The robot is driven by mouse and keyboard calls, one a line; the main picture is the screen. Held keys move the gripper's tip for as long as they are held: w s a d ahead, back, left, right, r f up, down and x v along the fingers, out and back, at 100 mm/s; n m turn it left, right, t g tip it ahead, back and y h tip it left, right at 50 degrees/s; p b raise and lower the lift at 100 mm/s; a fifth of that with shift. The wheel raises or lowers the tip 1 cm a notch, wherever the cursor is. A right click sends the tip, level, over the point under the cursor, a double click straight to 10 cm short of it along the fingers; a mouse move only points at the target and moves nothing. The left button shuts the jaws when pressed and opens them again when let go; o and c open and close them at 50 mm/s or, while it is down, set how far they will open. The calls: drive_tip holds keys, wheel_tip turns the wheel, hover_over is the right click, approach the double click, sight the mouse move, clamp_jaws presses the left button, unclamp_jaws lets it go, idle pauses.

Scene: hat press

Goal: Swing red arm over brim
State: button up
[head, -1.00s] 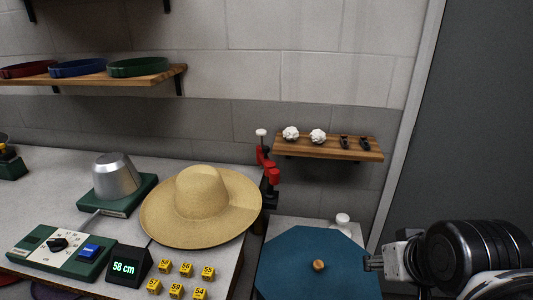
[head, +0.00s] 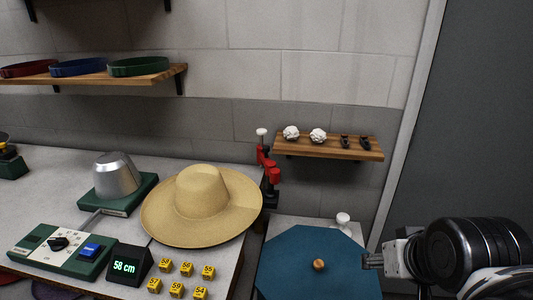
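The red arm (head: 268,166) is a jointed red piece on a dark base at the right end of the bench, behind and right of the hat, with a pale round knob at its upper end. The straw hat (head: 198,191) lies crown up on the bench, and its wide brim (head: 165,224) comes close to the red arm's base. The knob end stands off the brim, toward the wall. My gripper (head: 368,261) is at the lower right, well apart from the red arm, beside the blue octagonal board. Its fingers are small and seen edge-on, so their opening is unclear.
The blue octagonal board (head: 300,255) with a wooden knob (head: 319,265) lies between my gripper and the hat. A wall shelf (head: 330,147) holds white lumps and dark clips. A metal block (head: 117,175), a 58 cm display (head: 126,267) and yellow number cubes crowd the bench.

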drive_tip(key=w+a+r+m+g+y+p, duration=0.1)
drive_tip(key=w+a+r+m+p, duration=0.3)
drive_tip(key=w+r, duration=0.6)
drive_tip(key=w+a+r+m+g+y+p, duration=0.1)
drive_tip(key=w+a+r+m+g, duration=0.3)
drive_tip(key=w, duration=1.1)
drive_tip(key=m+g+y+p, duration=0.25)
drive_tip(key=m+p, duration=0.35)
drive_tip(key=m, duration=0.5)
hover_over(266, 146)
drive_tip(key=d, duration=0.6)
wheel_tip(266, 146, down, 4)
drive_tip(key=shift+t, duration=0.45)
drive_tip(key=x, duration=0.4)
drive_tip(key=p+x, duration=0.1)
drive_tip(key=x, duration=0.9)
drive_tip(key=shift+s+a+r, duration=0.1)
drive_tip(key=shift+s+a, duration=0.05)
drive_tip(key=shift+s, duration=0.25)
clamp_jaws()
